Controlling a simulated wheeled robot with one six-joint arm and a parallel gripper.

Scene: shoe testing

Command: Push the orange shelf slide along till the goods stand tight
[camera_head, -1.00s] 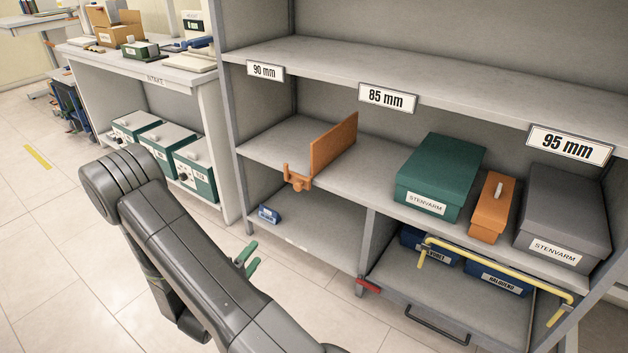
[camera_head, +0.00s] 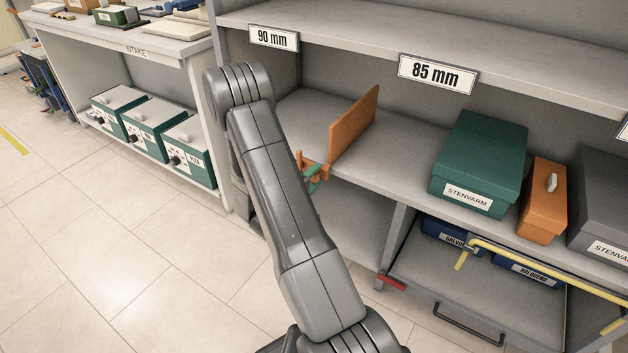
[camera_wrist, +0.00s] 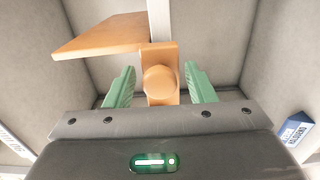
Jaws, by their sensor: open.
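The orange shelf slide (camera_head: 354,130) stands upright on the middle shelf, left of the goods, with its handle piece at the shelf's front edge. In the wrist view its orange block with a round knob (camera_wrist: 160,84) lies between the two green fingers of my gripper (camera_wrist: 159,88). The fingers are open, with gaps on both sides of the knob. In the head view my gripper (camera_head: 314,178) is at the handle, partly hidden by my arm. The goods are a green STENVARM box (camera_head: 482,165), an orange box (camera_head: 543,205) and a grey box (camera_head: 600,205). A wide gap separates the slide from the green box.
The shelf between slide and green box is bare. Below are a divider post, a drawer with a black handle (camera_head: 468,325) and a yellow bar (camera_head: 540,265). An intake bench (camera_head: 120,60) with several green-and-white boxes stands left. A blue box (camera_wrist: 296,128) shows in the wrist view.

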